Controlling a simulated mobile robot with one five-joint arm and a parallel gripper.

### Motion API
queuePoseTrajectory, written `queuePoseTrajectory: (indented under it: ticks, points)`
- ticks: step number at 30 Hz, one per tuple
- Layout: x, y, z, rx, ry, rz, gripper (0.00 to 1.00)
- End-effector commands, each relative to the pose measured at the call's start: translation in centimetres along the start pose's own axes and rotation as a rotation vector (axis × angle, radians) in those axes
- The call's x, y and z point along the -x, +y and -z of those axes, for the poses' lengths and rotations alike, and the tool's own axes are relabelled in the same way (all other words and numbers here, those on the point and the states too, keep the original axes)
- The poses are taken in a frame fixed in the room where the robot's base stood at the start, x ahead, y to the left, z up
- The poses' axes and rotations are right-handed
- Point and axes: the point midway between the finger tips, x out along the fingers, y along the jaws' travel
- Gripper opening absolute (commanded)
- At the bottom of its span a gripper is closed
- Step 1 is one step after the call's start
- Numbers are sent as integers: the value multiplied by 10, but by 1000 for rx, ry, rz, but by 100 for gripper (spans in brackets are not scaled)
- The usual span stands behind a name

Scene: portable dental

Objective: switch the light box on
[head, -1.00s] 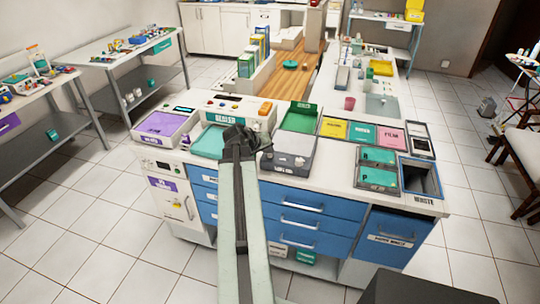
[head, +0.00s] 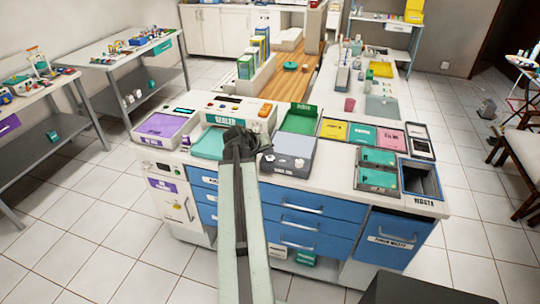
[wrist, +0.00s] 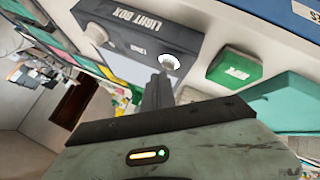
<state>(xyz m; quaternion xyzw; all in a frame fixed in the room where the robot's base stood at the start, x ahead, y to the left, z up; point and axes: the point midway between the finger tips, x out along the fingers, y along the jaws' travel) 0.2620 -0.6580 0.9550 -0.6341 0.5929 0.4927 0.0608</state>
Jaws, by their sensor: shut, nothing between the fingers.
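The light box (head: 292,146) is a dark grey box with a pale flat panel, on the white counter just right of my gripper (head: 243,148) in the head view. In the wrist view the light box (wrist: 125,28) shows its labelled dark front, with a round white button (wrist: 171,61) near one end and part of its pale panel. My gripper (wrist: 163,76) is shut and empty, its tips at the button in that view. I cannot tell whether they touch it. My arm hides part of the box's left side in the head view.
A sealer (head: 238,115) with a teal tray stands just left of the gripper. A green tray (head: 300,119) lies behind the light box. In the wrist view a green box (wrist: 235,68) sits close beside it. Bare counter (head: 332,170) shows to the right.

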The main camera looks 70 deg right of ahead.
Motion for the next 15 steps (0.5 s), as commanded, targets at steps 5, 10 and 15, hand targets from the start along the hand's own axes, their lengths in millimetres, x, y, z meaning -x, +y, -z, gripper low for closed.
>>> queuePoseTrajectory:
  ticks: [5, 10, 15]
  points:
    - [0, 0, 0, 0, 0, 0, 0]
    - [7, 5, 5, 0, 0, 0, 0]
    - [22, 16, 16, 0, 0, 0, 0]
